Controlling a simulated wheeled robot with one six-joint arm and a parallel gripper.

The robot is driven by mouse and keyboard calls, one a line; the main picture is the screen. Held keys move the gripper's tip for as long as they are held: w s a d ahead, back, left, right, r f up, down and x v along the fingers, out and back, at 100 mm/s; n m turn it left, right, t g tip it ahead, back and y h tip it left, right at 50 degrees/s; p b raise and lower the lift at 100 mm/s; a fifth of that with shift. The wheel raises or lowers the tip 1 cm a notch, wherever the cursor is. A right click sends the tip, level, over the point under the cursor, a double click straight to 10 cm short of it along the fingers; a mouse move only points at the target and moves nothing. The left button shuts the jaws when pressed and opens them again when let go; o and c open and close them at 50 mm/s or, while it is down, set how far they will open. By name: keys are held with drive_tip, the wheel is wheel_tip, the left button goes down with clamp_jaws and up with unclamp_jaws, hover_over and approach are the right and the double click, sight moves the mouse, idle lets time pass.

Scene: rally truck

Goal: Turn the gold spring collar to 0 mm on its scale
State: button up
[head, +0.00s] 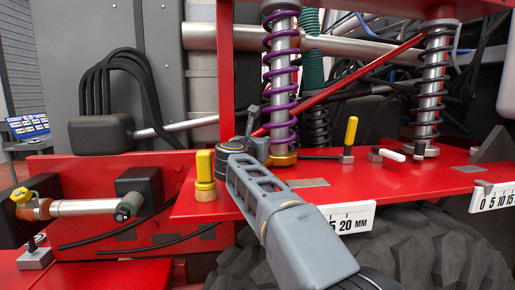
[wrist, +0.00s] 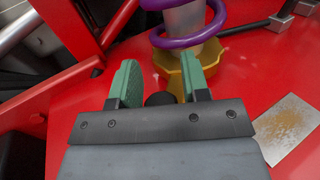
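The gold spring collar (head: 284,159) sits at the foot of the purple coil spring (head: 281,60) on the red truck frame. In the wrist view the collar (wrist: 167,70) shows ahead, partly hidden by the right finger. My gripper (wrist: 158,63) has its two green fingers apart with no held object visible. Part of the collar shows between them; I cannot tell if a finger touches it. In the head view my gripper (head: 254,128) is just left of the collar. A white scale (head: 352,219) reads "20 MM"; my arm hides its left part. No pointer is clear.
A yellow knob (head: 205,175) stands left of my gripper. A second shock absorber (head: 433,80) and another scale (head: 495,194) are further right. A red diagonal bar (head: 345,87) runs behind.

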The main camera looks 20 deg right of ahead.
drive_tip(key=shift+o, duration=0.8)
drive_tip(key=shift+f, duration=0.1)
drive_tip(key=shift+o, duration=0.7)
drive_tip(key=shift+w+f, duration=0.15)
drive_tip(key=shift+f, duration=0.1)
drive_tip(key=shift+s+a, duration=0.25)
drive_tip(key=shift+b+v, duration=1.1)
drive_tip(key=shift+v, duration=2.35)
drive_tip(key=shift+r, duration=0.1)
